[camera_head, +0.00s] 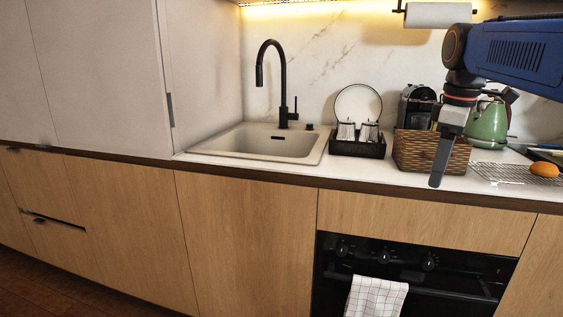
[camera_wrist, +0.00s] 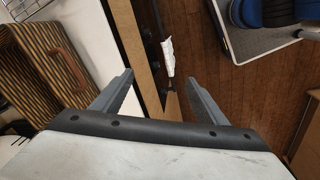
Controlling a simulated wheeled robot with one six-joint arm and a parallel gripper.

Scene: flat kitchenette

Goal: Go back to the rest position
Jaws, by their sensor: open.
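My gripper (camera_head: 437,180) hangs at the end of my blue arm on the right of the head view, pointing down in front of the wicker basket (camera_head: 428,166). In the wrist view the two fingers of my gripper (camera_wrist: 163,90) stand wide apart with nothing between them. The gripper is open and empty. Its tips show over the front edge of the counter in the head view. The basket also shows at the left of the wrist view (camera_wrist: 45,75), apart from the fingers.
The counter (camera_head: 405,180) holds a sink (camera_head: 235,150) with a black faucet (camera_head: 283,85), a dish rack (camera_head: 350,150), a green kettle (camera_head: 488,125) and a wire rack (camera_head: 500,173) with an orange item (camera_head: 544,170). A towel (camera_head: 375,297) hangs on the oven (camera_head: 450,278). Wood floor (camera_wrist: 250,90) lies below.

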